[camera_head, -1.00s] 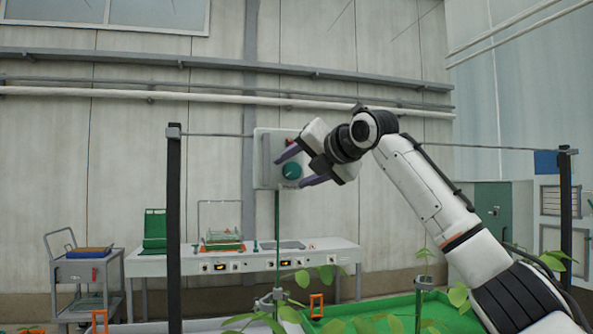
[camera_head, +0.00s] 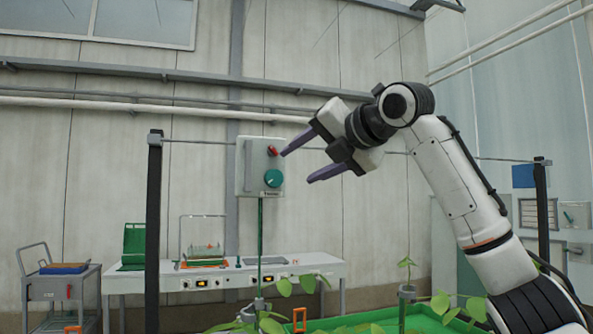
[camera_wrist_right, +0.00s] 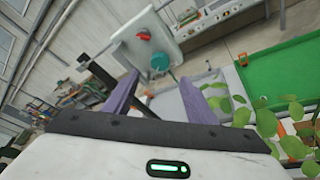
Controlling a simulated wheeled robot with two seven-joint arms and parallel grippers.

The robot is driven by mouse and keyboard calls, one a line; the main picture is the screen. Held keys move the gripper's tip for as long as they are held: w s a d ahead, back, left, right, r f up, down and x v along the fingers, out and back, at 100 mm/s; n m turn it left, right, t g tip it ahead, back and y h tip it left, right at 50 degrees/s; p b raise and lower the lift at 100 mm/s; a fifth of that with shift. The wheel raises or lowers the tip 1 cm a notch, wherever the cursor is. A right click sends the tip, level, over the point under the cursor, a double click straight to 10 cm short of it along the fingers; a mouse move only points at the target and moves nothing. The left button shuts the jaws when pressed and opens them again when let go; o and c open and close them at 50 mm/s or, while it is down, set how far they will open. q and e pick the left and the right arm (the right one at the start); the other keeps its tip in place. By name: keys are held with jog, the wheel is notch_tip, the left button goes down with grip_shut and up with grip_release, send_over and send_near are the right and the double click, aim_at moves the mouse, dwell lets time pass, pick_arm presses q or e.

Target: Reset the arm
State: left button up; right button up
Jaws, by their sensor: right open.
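My right gripper (camera_head: 297,162) is open and empty, raised in front of the wall with its two purple fingers pointing left. A grey-white control box (camera_head: 246,180) on a green post stands just left of the fingertips in the head view. It carries a red handle (camera_head: 272,151) and a round green knob (camera_head: 273,178). The fingers look apart from the box. In the right wrist view the box (camera_wrist_right: 130,52) lies beyond the open fingers (camera_wrist_right: 158,98), with the red handle and green knob facing me. My left gripper does not show.
A white bench (camera_head: 225,276) with equipment stands along the wall, and a grey cart (camera_head: 60,287) is at the far left. Dark posts (camera_head: 153,235) hold a wire across the scene. Leafy plants and a green tray (camera_wrist_right: 285,75) are below my right arm.

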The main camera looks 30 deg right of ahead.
dwell(0.5)
